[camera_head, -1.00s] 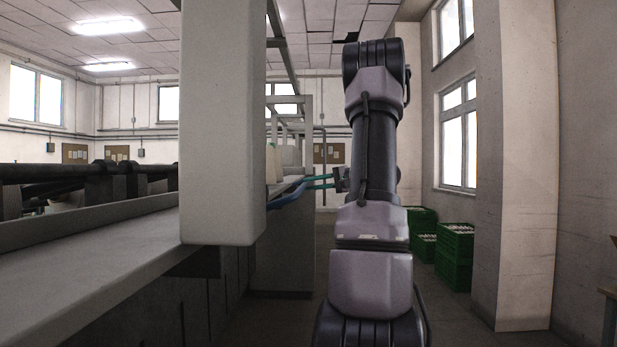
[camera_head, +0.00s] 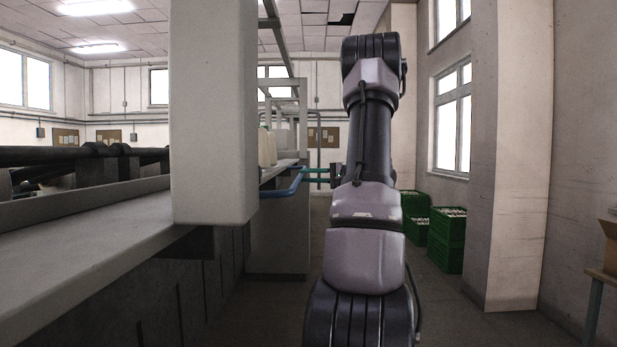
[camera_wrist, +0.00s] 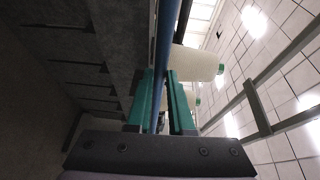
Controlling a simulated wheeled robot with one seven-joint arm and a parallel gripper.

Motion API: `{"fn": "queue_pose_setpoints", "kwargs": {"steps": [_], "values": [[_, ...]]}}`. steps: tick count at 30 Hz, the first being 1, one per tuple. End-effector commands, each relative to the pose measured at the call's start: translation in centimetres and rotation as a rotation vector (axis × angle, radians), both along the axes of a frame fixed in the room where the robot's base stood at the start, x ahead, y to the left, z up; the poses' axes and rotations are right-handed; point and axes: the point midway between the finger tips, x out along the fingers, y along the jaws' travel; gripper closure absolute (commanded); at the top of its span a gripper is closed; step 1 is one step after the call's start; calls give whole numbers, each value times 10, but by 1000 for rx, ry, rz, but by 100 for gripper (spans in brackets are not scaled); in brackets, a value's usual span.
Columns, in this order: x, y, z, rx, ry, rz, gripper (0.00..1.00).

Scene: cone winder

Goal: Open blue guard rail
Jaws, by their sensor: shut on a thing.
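The blue guard rail (camera_head: 284,192) runs along the side of the machine, to the right of the pale pillar in the head view. In the wrist view it is a blue bar (camera_wrist: 164,45) running away between my fingers. My gripper (camera_head: 316,175) has teal fingers and reaches left to the rail. In the wrist view my gripper (camera_wrist: 160,100) has one finger on each side of the bar and is shut on it. The rail's far end and mounts are hidden.
The pale pillar (camera_head: 212,110) and long machine ledge (camera_head: 80,230) fill the left. Pale yarn cones (camera_head: 268,147) stand behind the rail. Green crates (camera_head: 447,240) stand on the right by the wall column (camera_head: 520,160). A cardboard box (camera_head: 609,245) is at the right edge.

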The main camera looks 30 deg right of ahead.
Motion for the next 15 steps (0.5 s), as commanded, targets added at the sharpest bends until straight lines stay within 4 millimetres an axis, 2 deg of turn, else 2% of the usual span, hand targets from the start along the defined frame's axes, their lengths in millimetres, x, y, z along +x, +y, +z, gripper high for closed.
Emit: {"fn": "queue_pose_setpoints", "kwargs": {"steps": [1, 2, 3, 4, 15], "values": [[0, 1, -1, 0, 1, 3, 100], [0, 1, -1, 0, 1, 3, 69], [0, 1, -1, 0, 1, 3, 54], [0, 1, 0, 0, 1, 3, 50], [-4, -2, 0, 1, 1, 0, 50]]}}
